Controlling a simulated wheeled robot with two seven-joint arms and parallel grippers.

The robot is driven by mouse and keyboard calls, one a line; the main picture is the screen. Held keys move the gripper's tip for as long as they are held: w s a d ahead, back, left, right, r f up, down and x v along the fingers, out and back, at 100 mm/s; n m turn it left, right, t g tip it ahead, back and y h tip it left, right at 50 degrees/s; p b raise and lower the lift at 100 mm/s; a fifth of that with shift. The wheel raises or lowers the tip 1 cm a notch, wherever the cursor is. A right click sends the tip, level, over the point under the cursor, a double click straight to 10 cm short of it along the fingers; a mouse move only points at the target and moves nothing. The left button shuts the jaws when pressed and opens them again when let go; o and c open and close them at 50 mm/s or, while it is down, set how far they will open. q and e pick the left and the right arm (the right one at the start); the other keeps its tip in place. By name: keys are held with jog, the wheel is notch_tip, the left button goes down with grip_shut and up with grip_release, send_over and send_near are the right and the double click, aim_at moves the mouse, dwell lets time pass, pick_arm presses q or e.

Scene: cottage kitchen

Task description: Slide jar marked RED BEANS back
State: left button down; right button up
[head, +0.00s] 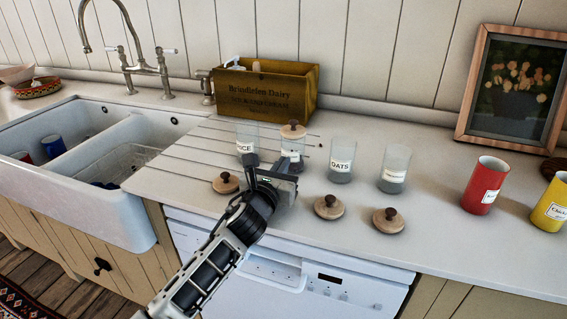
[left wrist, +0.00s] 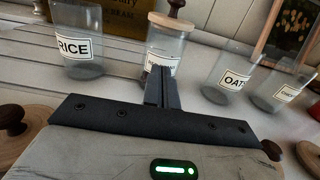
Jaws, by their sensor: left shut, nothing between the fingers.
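A glass jar with a wooden lid on it (head: 293,140) stands upright on the counter between the RICE jar and the OATS jar. Its white label is mostly hidden behind my gripper, so I cannot read it in full. It also shows in the left wrist view (left wrist: 168,38), straight ahead of the fingers. My left gripper (head: 290,168) is shut and empty, low in front of this jar. In the left wrist view its closed fingers (left wrist: 160,88) overlap the label; I cannot tell whether they touch the glass.
Open jars RICE (head: 246,140), OATS (head: 341,162) and another (head: 394,170) flank it. Loose wooden lids (head: 226,184), (head: 329,208) and (head: 388,221) lie in front. A wooden crate (head: 262,90) stands behind. A sink (head: 130,200) is left, a red canister (head: 484,186) right.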

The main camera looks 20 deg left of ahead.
pick_arm(q)
jog(key=shift+w, duration=0.5)
pick_arm(e)
jog(key=shift+w+r, duration=0.15)
jog(key=shift+w, duration=0.1)
pick_arm(q)
jog(key=shift+w, duration=0.1)
pick_arm(e)
jog(key=shift+w+r, duration=0.1)
pick_arm(q)
jog(key=w+b, duration=0.2)
jog(key=w, duration=0.3)
jog(key=w+b, duration=0.2)
jog(key=w, duration=0.2)
jog(key=shift+w+d+f, duration=0.1)
jog(key=shift+w+d, duration=0.1)
jog(key=shift+w, duration=0.45)
pick_arm(e)
jog(key=shift+a+f, duration=0.35)
jog(key=shift+f, duration=0.35)
